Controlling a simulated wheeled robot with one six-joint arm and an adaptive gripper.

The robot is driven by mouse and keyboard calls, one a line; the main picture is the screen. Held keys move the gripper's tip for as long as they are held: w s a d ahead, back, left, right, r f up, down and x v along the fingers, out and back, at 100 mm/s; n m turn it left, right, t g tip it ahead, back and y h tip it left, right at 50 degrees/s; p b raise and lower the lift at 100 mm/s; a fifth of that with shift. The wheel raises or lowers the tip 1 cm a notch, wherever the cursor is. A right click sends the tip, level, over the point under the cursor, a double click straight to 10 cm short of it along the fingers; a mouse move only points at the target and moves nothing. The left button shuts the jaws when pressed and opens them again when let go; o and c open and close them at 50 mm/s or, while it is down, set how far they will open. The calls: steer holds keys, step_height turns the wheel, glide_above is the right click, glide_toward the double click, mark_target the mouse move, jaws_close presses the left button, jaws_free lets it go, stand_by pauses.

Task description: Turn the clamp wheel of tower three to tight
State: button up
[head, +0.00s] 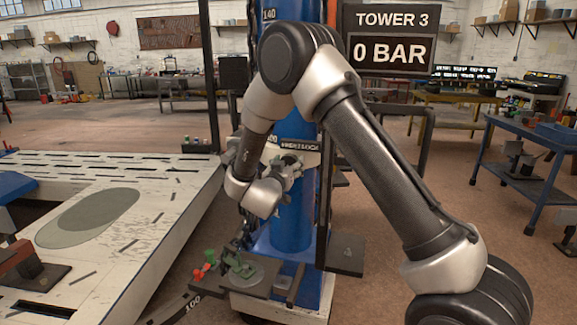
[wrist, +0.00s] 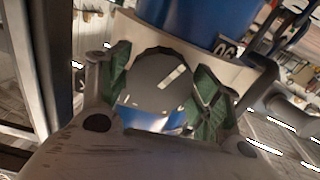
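The clamp wheel (wrist: 158,82) is a dark grey, notched disc with a white bar mark slanting up to the right. It sits in front of a pale collar (wrist: 230,65) on the blue column of tower three (wrist: 190,18). My gripper (wrist: 165,95) has its green-padded fingers on either side of the wheel. The pads look very close to its rim; whether they press on it I cannot tell. In the head view my gripper (head: 290,165) is at the collar on the blue column (head: 290,215), and the wheel is mostly hidden there.
A display (head: 390,38) reads "TOWER 3" and "0 BAR". A pale slotted bench (head: 150,185) stands at the left. Red and green parts (head: 205,268) are low near the column's foot. A blue cart (head: 530,140) is at the right, with open floor before it.

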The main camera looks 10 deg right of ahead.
steer(key=c, duration=0.4)
steer(key=shift+c, duration=0.2)
